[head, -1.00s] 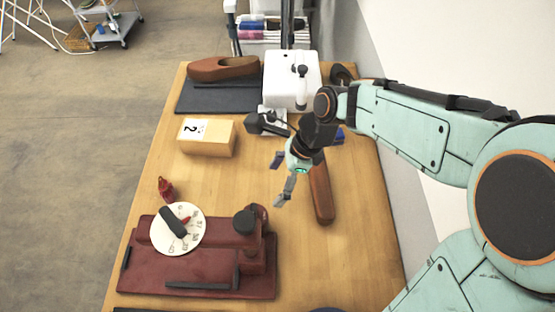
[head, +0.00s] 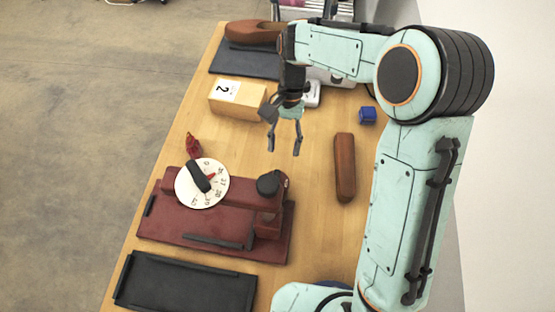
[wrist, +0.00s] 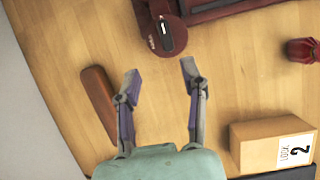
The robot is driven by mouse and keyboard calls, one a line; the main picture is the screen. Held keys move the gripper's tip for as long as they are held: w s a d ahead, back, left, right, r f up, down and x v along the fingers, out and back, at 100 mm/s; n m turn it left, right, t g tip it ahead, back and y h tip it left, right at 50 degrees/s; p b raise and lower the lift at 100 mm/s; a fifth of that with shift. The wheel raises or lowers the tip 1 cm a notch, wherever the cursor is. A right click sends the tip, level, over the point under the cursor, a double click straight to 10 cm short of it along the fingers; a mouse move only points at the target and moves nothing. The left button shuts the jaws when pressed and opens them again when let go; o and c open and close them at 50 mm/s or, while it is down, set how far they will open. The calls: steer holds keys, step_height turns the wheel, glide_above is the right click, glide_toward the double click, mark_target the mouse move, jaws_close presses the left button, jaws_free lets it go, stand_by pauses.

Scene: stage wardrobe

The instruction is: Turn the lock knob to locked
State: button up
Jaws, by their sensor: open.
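The dark red fixture (head: 190,225) lies on the wooden table. A round black knob (head: 268,183) stands on its right part, beside a white numbered dial (head: 213,190) with a black handle and red pointer. I take the black knob for the lock knob; in the wrist view this knob (wrist: 167,37) shows a pale line on its top. My gripper (head: 284,151) is open and empty, above the table on the far side of the knob. In the wrist view the open fingers (wrist: 160,75) point toward the knob, apart from it.
A brown block (head: 345,167) and a blue cube (head: 367,114) lie to the right. A wooden box (head: 238,98) labelled 2 stands behind the fixture. A small red object (head: 193,145) is behind the dial. A black tray (head: 186,285) lies in front.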

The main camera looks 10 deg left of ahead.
mark_target(276, 174)
steer(key=x, duration=0.5)
steer(key=a+x, duration=0.1)
steer(key=x, duration=0.1)
steer(key=shift+s+f, duration=0.1)
steer(key=shift+s, duration=0.3)
jaws_close()
